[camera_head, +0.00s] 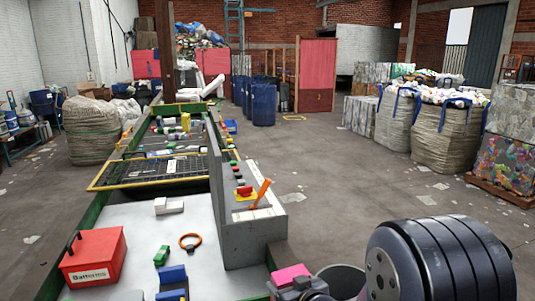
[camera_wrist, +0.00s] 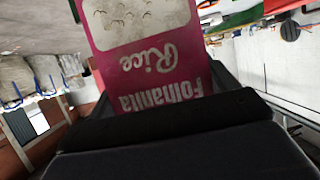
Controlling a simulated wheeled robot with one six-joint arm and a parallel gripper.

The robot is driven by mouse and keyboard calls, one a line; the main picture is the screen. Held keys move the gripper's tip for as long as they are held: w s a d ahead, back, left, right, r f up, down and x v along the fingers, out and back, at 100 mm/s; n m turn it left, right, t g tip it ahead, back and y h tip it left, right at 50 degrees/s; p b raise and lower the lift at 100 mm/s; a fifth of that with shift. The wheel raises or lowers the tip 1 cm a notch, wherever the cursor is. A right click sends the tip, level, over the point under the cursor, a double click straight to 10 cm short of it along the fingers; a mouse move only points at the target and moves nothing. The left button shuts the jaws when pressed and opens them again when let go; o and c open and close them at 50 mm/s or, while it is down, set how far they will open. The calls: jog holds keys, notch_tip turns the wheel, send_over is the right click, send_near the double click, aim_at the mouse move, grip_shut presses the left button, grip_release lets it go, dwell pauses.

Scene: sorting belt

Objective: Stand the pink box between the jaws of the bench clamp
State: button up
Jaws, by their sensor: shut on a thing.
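The pink box (camera_head: 290,275) is in my gripper (camera_head: 302,290) at the bottom of the head view, right of the bench and low in the picture. In the wrist view the pink box (camera_wrist: 138,75) fills the upper middle, its "Folhanita Rice" lettering upside down, and its lower end goes down between the jaws. My gripper (camera_wrist: 160,105) is shut on it. The bench clamp (camera_head: 172,274) looks to be the blue pair of blocks on the white bench top, cut off by the bottom edge. The box is well to its right, apart from it.
A red Batteries box (camera_head: 93,258), a green block (camera_head: 161,256), an orange ring (camera_head: 190,242) and a white block (camera_head: 169,206) lie on the bench (camera_head: 130,215). A grey upright panel (camera_head: 250,235) with buttons and an orange lever (camera_head: 262,192) edges its right side.

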jog(key=s+d+f+m+h, duration=0.2)
jog(key=d+f+m+h, duration=0.25)
jog(key=d+f, duration=0.55)
jog(key=s+f+t+b, duration=0.1)
jog(key=s+f+b, duration=0.2)
jog(key=f+b, duration=0.4)
notch_tip(320, 180, down, 5)
jog(key=shift+s+a+f, duration=0.2)
jog(key=shift+s+a, duration=0.05)
jog(key=shift+s, duration=0.15)
jog(key=shift+a, duration=0.1)
